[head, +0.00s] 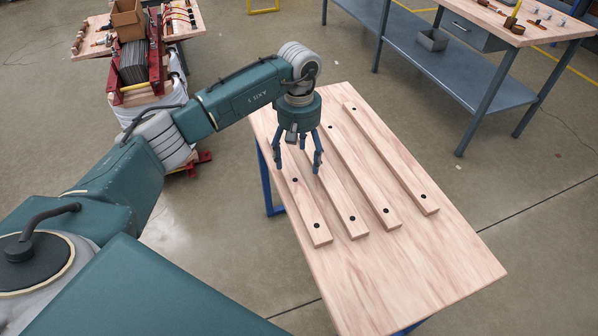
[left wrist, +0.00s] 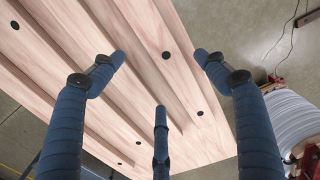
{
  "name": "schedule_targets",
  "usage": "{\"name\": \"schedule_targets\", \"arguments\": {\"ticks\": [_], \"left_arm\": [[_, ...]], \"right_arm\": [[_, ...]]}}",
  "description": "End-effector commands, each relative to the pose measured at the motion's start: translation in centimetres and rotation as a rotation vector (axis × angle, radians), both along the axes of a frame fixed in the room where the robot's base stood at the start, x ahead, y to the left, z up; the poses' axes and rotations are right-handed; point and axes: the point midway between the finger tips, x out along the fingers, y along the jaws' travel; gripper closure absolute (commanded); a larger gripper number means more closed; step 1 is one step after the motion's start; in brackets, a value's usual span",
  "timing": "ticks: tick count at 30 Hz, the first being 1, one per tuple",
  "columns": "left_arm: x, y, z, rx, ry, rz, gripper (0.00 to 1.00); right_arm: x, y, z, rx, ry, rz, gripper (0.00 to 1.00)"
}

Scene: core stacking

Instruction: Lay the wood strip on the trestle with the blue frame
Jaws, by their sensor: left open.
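The trestle (head: 400,270) has a pale wood top on a blue frame (head: 267,182) and stands at the middle right of the head view. Several wood strips with dark round holes lie side by side on it. The leftmost strip (head: 306,205) is nearest my left gripper (head: 298,165). That gripper has three fingers, is open and empty, and hangs over the leftmost strips. In the left wrist view its fingers (left wrist: 160,85) are spread above the outermost strip (left wrist: 180,78). I cannot tell whether any fingertip touches wood. My right gripper is not in view.
A grey-blue workbench (head: 450,72) with a shelf and small parts stands at upper right. A red-framed assembly with dark stacked sheets (head: 133,62) and white windings stands at upper left; windings show in the left wrist view (left wrist: 292,120). The front of the trestle top is bare.

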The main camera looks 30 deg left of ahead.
Motion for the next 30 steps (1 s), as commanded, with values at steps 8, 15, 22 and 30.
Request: {"name": "schedule_targets", "arguments": {"ticks": [8,15,22,30], "left_arm": [[0.0,0.0,3.6,0.001,-0.001,0.001,0.26],[0.0,0.0,4.0,0.001,0.001,0.001,0.26],[0.0,0.0,4.0,0.001,0.001,0.001,0.26],[0.0,0.0,3.9,0.001,0.001,0.001,0.26]], "right_arm": [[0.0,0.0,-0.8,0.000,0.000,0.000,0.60],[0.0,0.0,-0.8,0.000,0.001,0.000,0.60],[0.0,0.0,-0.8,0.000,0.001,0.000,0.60],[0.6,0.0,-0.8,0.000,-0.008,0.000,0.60]]}}
